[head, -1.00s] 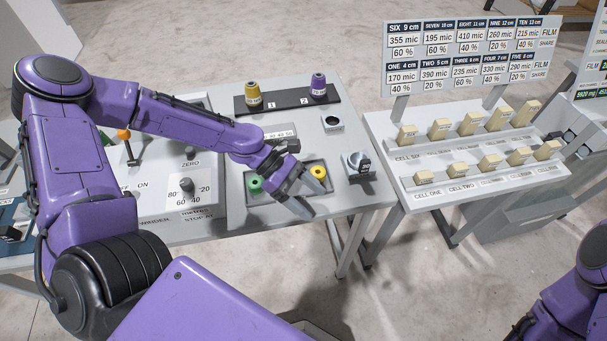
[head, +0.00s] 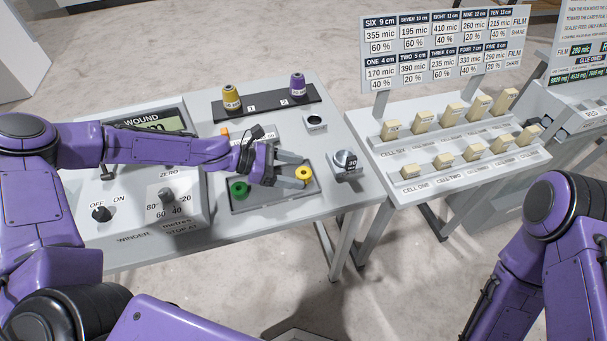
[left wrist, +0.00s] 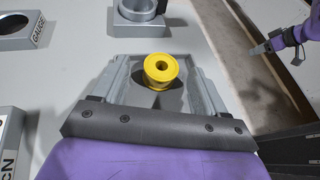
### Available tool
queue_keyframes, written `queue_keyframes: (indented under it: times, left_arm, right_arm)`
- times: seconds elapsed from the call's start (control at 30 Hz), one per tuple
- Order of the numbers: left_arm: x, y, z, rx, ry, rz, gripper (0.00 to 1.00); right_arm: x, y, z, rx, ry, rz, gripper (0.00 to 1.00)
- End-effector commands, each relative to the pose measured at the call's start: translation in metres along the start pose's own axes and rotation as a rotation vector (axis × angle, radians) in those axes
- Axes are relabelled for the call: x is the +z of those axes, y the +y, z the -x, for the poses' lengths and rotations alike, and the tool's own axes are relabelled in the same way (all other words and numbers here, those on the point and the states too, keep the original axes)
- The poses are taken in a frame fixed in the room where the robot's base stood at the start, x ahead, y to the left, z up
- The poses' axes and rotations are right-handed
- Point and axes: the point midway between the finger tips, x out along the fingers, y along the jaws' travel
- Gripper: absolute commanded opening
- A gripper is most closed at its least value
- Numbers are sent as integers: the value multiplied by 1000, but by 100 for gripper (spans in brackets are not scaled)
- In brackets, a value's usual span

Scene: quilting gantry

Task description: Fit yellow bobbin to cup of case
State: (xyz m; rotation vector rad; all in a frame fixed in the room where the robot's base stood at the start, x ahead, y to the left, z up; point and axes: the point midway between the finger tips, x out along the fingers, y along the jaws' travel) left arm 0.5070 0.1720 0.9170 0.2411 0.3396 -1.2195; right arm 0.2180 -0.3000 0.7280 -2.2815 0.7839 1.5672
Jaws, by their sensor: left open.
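The yellow bobbin (head: 304,174) stands at the right end of a shallow grey tray (head: 262,204). In the left wrist view the yellow bobbin (left wrist: 161,69) shows its flange and central hole, between the two grey fingers. My left gripper (head: 297,174) is open, low over the tray, with its fingers reaching toward the bobbin's sides; I cannot tell whether they touch it. The case with its round cup (head: 345,160) stands on the table right of the tray; its ring also shows at the top of the left wrist view (left wrist: 138,9). My right gripper (left wrist: 262,48) shows small there, far right.
A green bobbin (head: 239,189) sits at the tray's left. A gauge ring (head: 315,122) stands behind the tray. Yellow (head: 231,98) and purple (head: 297,85) thread cones stand on a black strip at the back. The winder (head: 150,205) is left; a rack of cells (head: 450,150) is right.

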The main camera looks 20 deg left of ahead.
Motion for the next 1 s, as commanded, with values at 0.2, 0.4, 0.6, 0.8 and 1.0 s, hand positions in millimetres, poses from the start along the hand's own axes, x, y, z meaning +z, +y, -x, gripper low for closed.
queue_keyframes:
  times: [0.2,0.4,0.6,0.8,1.0]
  left_arm:
    - [0,0,-12,-1,0,-1,73]
    - [0,0,-12,-1,0,-2,40]
    - [0,0,-12,-1,0,-2,14]
    - [2,0,-11,-1,0,-3,14]
    - [25,0,-2,0,-3,-7,14]
  right_arm:
    - [0,0,0,0,0,0,43]
    - [0,0,0,0,0,0,43]
    - [0,0,0,0,0,0,43]
    - [0,0,0,0,0,0,43]
    - [-1,0,1,0,0,0,43]
